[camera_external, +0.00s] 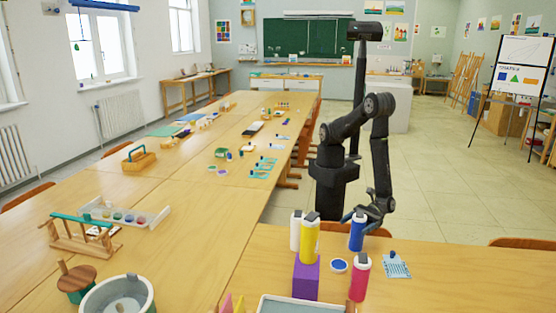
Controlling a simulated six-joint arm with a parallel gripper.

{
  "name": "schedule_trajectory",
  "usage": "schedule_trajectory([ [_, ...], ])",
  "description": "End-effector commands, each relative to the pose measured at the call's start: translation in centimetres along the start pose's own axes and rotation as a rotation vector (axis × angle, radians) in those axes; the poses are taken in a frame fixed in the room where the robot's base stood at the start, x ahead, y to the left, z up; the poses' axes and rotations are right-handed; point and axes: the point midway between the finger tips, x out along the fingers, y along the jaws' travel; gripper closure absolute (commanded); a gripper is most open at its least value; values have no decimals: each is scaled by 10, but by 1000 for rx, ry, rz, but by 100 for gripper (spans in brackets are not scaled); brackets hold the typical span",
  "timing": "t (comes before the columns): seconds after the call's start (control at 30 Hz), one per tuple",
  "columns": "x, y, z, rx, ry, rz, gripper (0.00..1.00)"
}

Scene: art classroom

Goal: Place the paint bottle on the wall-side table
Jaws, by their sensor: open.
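Several paint bottles stand on the front right table (450,275): a white one (296,234), a yellow one (310,243), a blue one (357,233) and a pink-red one (360,279). My gripper (362,214) is low at the table's far edge, right by the top of the blue bottle. It is open; whether its fingers are around or behind the bottle is too small to tell. A wooden table (176,98) stands by the left wall with small items on it.
A blue-topped round pot (339,265) and a light-blue patterned sheet (397,266) lie near the bottles. A grey tray (300,304) is at the front edge. The long left table (190,215) holds a caddy (138,158), a wooden rack (82,235) and a tub (118,297).

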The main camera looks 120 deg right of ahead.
Motion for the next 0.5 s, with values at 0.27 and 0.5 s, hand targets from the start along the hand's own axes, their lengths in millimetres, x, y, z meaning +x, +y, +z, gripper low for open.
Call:
schedule_trajectory([
  [0.27,0,0,0,0,0,0,60],
  [0.5,0,0,0,1,-1,0,92],
])
